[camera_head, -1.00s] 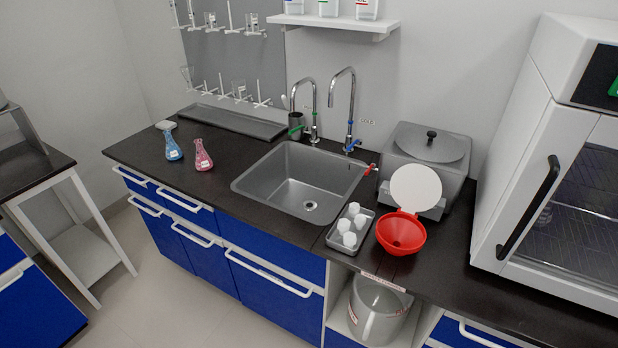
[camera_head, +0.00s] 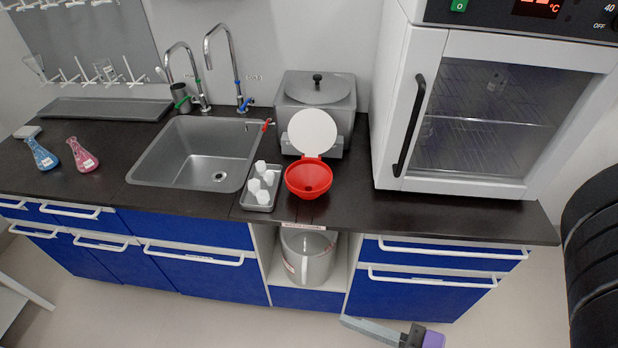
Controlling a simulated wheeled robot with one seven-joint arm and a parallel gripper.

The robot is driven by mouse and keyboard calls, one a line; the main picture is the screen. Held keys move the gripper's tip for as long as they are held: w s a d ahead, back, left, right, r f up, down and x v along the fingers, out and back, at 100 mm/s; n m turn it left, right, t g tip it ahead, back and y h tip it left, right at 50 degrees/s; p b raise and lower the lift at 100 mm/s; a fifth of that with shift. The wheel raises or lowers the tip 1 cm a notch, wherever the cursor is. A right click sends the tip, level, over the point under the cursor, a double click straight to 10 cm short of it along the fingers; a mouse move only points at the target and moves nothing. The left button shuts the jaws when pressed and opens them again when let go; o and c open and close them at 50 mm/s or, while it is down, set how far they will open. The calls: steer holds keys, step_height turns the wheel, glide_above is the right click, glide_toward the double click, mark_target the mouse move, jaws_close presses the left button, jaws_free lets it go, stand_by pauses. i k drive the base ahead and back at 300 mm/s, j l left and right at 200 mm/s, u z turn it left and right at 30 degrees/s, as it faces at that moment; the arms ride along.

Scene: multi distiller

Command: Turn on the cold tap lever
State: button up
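The cold tap (camera_head: 238,75) is the right of two tall curved chrome taps behind the sink. A small wall label beside it seems to read COLD. Its blue lever (camera_head: 246,104) is low on the tap body; its exact angle is too small to read. The sink (camera_head: 160,157) is grey, and no water shows in it. The other tap (camera_head: 201,85) stands to the left and has green parts. No gripper fingers are recognisable, and nothing of mine is near the taps.
A red-handled fitting (camera_head: 267,124) is by the sink's right edge. A grey lidded bath (camera_head: 316,97), a red funnel (camera_head: 309,178) and a tray of white bottles (camera_head: 257,205) stand right of the sink. A white oven (camera_head: 388,110) is farther right. The counter front is clear.

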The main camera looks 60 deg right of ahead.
mark_target(251, 99)
steer(key=i+j+z, duration=0.85)
steer(key=j, duration=0.35)
steer(key=i+j+z, duration=0.25)
steer(key=j, duration=0.25)
steer(key=i, duration=0.05)
